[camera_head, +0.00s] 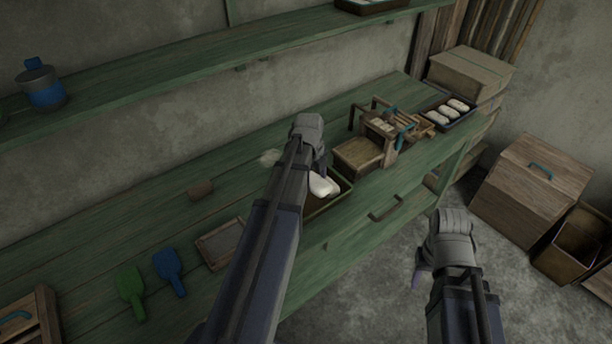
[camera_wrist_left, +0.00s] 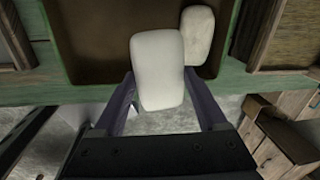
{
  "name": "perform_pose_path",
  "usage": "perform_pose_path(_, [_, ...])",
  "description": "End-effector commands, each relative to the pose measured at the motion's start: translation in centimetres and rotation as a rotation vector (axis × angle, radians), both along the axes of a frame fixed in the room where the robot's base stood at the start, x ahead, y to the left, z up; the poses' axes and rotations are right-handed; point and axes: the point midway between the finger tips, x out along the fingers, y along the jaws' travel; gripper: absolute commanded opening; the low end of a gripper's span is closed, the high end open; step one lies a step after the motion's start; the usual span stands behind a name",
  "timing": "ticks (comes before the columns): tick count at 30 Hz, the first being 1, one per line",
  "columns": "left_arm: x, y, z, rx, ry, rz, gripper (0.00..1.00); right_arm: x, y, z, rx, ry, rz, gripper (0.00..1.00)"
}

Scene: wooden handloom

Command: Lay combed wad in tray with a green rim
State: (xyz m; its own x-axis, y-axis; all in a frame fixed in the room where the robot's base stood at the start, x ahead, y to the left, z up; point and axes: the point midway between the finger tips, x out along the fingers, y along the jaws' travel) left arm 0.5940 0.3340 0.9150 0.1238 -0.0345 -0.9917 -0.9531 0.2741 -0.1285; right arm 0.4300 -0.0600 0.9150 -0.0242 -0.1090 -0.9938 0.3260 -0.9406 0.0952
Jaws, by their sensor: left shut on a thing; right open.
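My left gripper (camera_head: 322,172) is shut on a white, rounded combed wad (camera_wrist_left: 157,68) at the tray on the bench. In the left wrist view the wad sits between the two fingertips (camera_wrist_left: 158,88) and overlaps the tray's near edge. I cannot tell whether it touches the tray. The tray (camera_head: 336,199) has a dark brown inside (camera_wrist_left: 95,45); my left arm hides part of it in the head view. A second pale wad (camera_wrist_left: 198,36) lies in the tray, just right of the held one. My right gripper (camera_head: 420,274) is open and empty over the floor.
A wooden device (camera_head: 385,125) and box stand right of the tray. A dark tray (camera_head: 450,112) with several white rolls is beyond. Green (camera_head: 130,285) and blue (camera_head: 169,268) paddles and a framed pad lie at left. Crates (camera_head: 530,185) stand on the floor.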

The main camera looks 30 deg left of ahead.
Motion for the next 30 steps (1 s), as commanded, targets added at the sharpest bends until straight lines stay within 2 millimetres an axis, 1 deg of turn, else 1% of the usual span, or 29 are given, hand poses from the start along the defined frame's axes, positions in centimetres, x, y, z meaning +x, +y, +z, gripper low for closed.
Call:
perform_pose_path(1, [0.0, 1.3, 0.0, -0.003, -0.007, -0.026, 0.52, 0.0, 0.0, 0.0, 0.000, 0.000, 0.000, 0.50])
perform_pose_path(3, [-0.1, 2.3, 0.0, -0.005, -0.015, -0.065, 0.52, 0.0, 0.0, 0.0, 0.000, 0.000, 0.000, 0.50])
perform_pose_path(7, [-0.2, 3.3, 0.1, -0.008, -0.022, -0.103, 0.52, 0.0, 0.0, 0.0, 0.000, 0.000, 0.000, 0.50])
perform_pose_path(12, [-0.2, 3.4, 0.0, -0.009, -0.023, -0.111, 0.52, 0.0, 0.0, -0.1, 0.000, 0.000, 0.000, 0.50])
perform_pose_path(17, [-0.2, 3.3, -0.6, -0.008, -0.022, -0.110, 0.52, 0.0, 0.0, -0.7, 0.000, 0.000, 0.000, 0.50])
perform_pose_path(23, [-0.2, 3.3, -2.4, -0.008, -0.022, -0.110, 0.52, 0.0, 0.0, -2.5, 0.000, 0.000, 0.000, 0.50])
perform_pose_path(30, [-0.2, 3.3, -5.4, -0.009, -0.022, -0.109, 0.52, 0.0, 0.0, -5.5, 0.000, 0.000, 0.000, 0.50])
